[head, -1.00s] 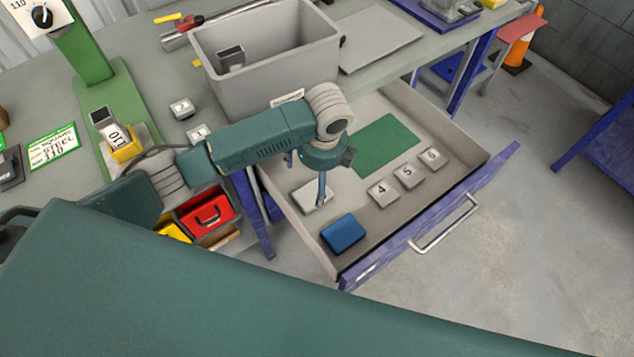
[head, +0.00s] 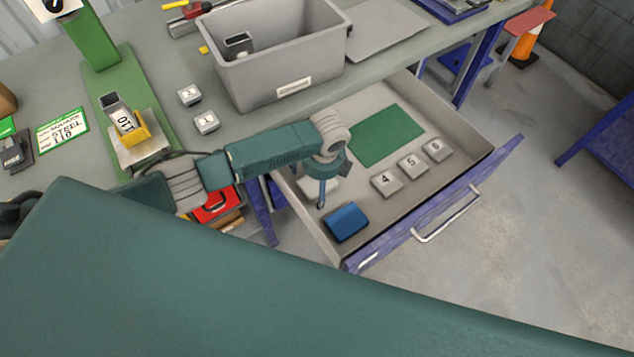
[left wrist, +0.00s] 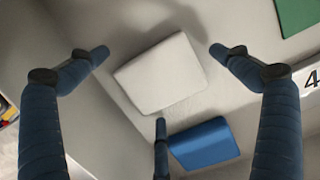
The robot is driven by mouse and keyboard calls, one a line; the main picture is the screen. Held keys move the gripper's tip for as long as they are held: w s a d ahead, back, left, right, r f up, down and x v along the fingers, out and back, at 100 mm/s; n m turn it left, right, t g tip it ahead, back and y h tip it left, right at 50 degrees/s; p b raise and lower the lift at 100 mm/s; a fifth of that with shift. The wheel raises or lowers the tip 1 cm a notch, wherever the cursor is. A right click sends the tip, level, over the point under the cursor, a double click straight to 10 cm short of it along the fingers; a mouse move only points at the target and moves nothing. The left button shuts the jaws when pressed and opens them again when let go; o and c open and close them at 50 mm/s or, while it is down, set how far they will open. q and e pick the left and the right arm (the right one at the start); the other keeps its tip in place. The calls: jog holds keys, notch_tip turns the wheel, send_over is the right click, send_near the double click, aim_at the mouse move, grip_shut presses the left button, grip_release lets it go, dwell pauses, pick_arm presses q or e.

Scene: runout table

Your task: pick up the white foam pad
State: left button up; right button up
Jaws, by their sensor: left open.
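The white foam pad (left wrist: 160,75) lies flat on the drawer floor near its left wall, in the middle of the left wrist view. In the head view a corner of the white foam pad (head: 330,188) shows behind my gripper. My left gripper (head: 322,200) is above the pad, pointing down into the drawer. In the left wrist view its fingers (left wrist: 158,85) are open and spread around the pad, with nothing between them. I cannot tell the exact height of the fingertips. My right gripper is not in view.
A blue pad (head: 347,222) lies close in front of the white one. The open drawer (head: 440,208) also holds a green mat (head: 386,135) and blocks 4 (head: 386,184), 5 (head: 413,166) and 6 (head: 437,150). A grey bin (head: 300,75) stands on the table above.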

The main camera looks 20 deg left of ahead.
pick_arm(q)
jog(key=c, duration=1)
